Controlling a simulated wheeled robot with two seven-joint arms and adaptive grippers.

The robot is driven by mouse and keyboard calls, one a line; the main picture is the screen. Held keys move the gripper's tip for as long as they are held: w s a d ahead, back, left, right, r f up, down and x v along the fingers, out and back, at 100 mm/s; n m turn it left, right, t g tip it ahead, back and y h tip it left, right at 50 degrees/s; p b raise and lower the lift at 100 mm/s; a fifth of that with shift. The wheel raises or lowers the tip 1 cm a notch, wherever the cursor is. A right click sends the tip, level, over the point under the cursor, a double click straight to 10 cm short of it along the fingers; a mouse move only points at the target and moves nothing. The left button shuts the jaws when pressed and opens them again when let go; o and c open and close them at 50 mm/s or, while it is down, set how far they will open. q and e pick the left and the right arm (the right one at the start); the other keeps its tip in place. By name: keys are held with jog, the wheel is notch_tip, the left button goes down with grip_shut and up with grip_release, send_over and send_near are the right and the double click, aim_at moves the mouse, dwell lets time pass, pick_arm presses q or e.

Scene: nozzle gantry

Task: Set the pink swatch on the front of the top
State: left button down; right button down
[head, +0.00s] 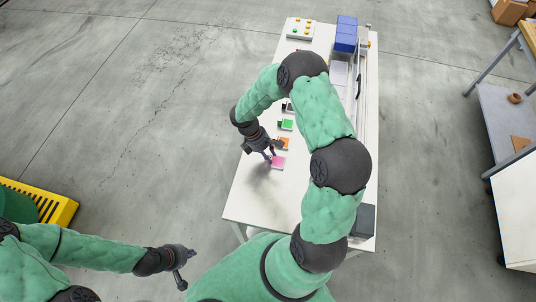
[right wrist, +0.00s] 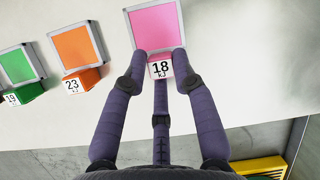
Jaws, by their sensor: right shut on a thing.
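The pink swatch (head: 277,162) is a small framed pink square near the left edge of the white table top (head: 262,205). In the right wrist view the pink swatch (right wrist: 155,26) has a pink tab marked 18 at its near edge. My right gripper (head: 270,155) is over the swatch; in its wrist view the fingertips (right wrist: 160,62) are closed on either side of that tab. I cannot tell whether the swatch rests on the top or is slightly lifted. My left gripper (head: 182,279) hangs over the floor, away from the table; its jaws are too small to read.
An orange swatch (right wrist: 77,45) marked 23 and a green swatch (right wrist: 16,66) stand in a row beside the pink one. Blue bins (head: 346,35) and a button panel (head: 300,30) are at the far end. The near left table top is clear. A grey shelf (head: 505,130) stands right.

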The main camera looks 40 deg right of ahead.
jog(key=c, duration=1.4)
grip_release()
jog(key=shift+f, duration=0.15)
jog(key=o, duration=0.4)
jog(key=shift+r, duration=0.25)
jog(key=v, duration=1.2)
jog(key=shift+p, duration=0.4)
